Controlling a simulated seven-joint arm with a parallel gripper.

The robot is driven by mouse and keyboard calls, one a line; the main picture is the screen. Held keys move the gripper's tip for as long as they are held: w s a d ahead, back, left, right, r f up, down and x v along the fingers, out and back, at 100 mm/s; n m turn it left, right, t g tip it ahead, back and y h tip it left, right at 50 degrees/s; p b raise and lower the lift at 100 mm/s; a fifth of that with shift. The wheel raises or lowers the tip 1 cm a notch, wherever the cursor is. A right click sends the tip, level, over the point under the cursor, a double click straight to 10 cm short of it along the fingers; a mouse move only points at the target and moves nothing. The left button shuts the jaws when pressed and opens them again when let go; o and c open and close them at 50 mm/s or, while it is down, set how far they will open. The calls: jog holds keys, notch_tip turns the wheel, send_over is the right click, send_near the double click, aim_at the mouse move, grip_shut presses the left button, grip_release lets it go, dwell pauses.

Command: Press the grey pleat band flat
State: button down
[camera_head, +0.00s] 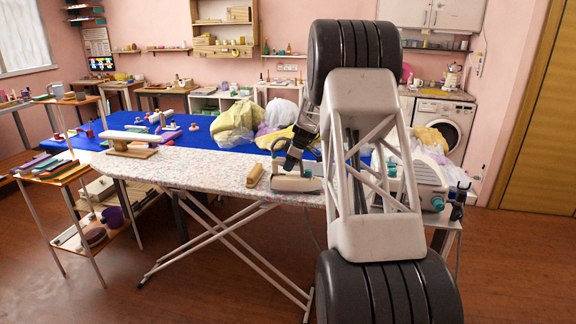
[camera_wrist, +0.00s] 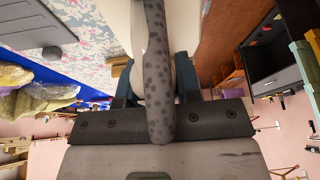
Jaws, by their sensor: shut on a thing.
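In the wrist view the dark fingers (camera_wrist: 155,88) stand on both sides of the pale iron body (camera_wrist: 137,35). I cannot tell whether the iron touches the cover. I cannot make out the grey pleat band in either view.
A wooden block (camera_head: 255,175) lies just left of the iron. A small sleeve board (camera_head: 130,140) stands at the board's left end. A white steam station (camera_head: 426,180) is right of my arm. Bundled cloths (camera_head: 236,122) lie behind on the blue table. The board's middle is clear.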

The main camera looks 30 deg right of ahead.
aim_at(301, 165)
jog(key=shift+s+d+r, duration=0.1)
jog(key=shift+s+d, duration=1.55)
jog(key=shift+d, duration=0.2)
jog(key=shift+w+a, duration=0.1)
jog(key=shift+w+a, duration=1.55)
jog(key=shift+a, duration=0.25)
jog(key=shift+w+a, duration=1.6)
jog(key=shift+a, duration=0.25)
